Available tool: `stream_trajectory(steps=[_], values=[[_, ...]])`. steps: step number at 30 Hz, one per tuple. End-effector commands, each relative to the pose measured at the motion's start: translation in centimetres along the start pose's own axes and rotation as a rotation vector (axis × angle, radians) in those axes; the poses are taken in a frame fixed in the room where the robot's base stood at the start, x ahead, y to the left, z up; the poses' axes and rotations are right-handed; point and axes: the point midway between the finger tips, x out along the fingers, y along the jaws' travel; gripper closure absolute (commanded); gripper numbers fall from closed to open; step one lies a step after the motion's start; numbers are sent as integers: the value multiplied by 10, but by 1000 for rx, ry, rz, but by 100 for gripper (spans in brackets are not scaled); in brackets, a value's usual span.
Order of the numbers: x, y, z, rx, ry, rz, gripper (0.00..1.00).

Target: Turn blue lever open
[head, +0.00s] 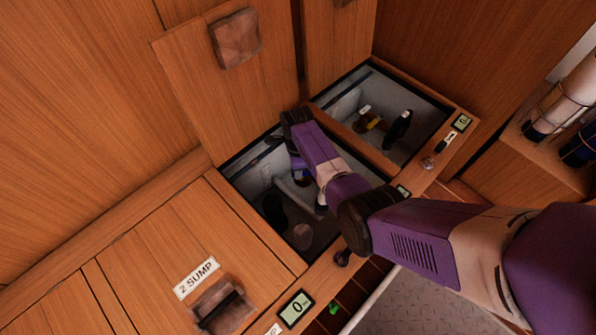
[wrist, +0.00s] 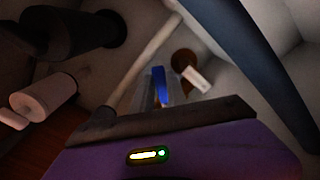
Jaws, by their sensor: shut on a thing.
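The blue lever (wrist: 160,86) shows in the wrist view as a narrow upright blue strip. My gripper (wrist: 159,82) has its grey fingers on either side of it and is shut on it. A small bit of blue (head: 303,181) shows in the head view beside my arm, down in the open compartment. My wrist and fingers are mostly hidden there behind my own purple arm. A pale pipe (wrist: 140,65) runs close behind the lever. A brown round part with a white tag (wrist: 196,79) is just right of the lever. The lever's base is hidden by my gripper.
The open compartment has a wooden rim (head: 255,222) and pale walls close around my arm. A raised wooden lid (head: 225,90) stands behind it. A second open bay (head: 385,90) holds a black handle (head: 399,128). The closed 2 SUMP lid (head: 165,255) lies left.

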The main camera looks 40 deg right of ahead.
Motion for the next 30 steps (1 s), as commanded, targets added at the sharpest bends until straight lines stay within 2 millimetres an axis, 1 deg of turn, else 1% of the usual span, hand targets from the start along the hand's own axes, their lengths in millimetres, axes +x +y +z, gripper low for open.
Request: stream_trajectory(steps=[13, 14, 15, 17, 26, 30], values=[[0, -1, 0, 13, 0, -1, 100], [0, -1, 0, 13, 0, -1, 80], [0, -1, 0, 13, 0, -1, 72], [0, -1, 0, 13, 0, -1, 61], [0, -1, 0, 12, 0, -1, 60], [-12, -1, 0, 12, 0, -2, 60]])
